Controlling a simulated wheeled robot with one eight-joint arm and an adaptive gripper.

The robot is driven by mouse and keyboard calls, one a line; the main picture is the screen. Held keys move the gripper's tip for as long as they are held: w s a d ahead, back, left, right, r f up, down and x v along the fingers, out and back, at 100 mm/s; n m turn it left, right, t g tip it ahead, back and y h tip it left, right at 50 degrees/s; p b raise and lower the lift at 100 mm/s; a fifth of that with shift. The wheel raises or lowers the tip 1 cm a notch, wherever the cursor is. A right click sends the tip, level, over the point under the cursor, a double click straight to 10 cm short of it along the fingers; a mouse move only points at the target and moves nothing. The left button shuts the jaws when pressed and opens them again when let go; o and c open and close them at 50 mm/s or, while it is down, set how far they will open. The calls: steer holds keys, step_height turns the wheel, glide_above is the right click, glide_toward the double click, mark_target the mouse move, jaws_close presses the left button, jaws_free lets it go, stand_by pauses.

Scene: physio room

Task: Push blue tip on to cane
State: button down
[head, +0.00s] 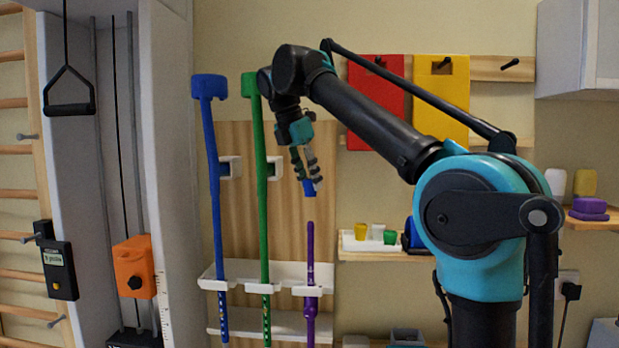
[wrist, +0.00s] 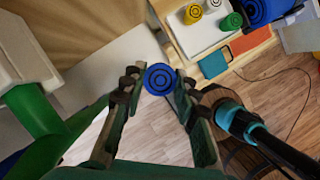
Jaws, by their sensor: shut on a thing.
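My gripper (head: 306,172) is shut on the blue tip (head: 309,188), which sticks out below the fingers, slightly tilted. In the wrist view the blue tip (wrist: 160,79) shows as a ringed blue disc between the fingertips. The purple cane (head: 310,262) stands in the white rack with a bare upper end and no handle there. In the head view the blue tip is just above that end, with a small gap between them. The cane cannot be made out in the wrist view.
A blue cane (head: 213,170) and a green cane (head: 260,190) stand left of the purple one in the white rack (head: 240,275). A white tray (head: 352,243) with yellow, white and green tips sits on a shelf to the right. Red and yellow panels (head: 440,110) hang behind my arm.

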mark_target(307, 194)
steer(key=shift+f, duration=3.05)
steer(key=shift+f, duration=1.95)
stand_by(0.4)
steer(key=c, duration=0.6)
jaws_free()
steer(key=shift+r, duration=0.2)
steer(key=shift+r, duration=3.85)
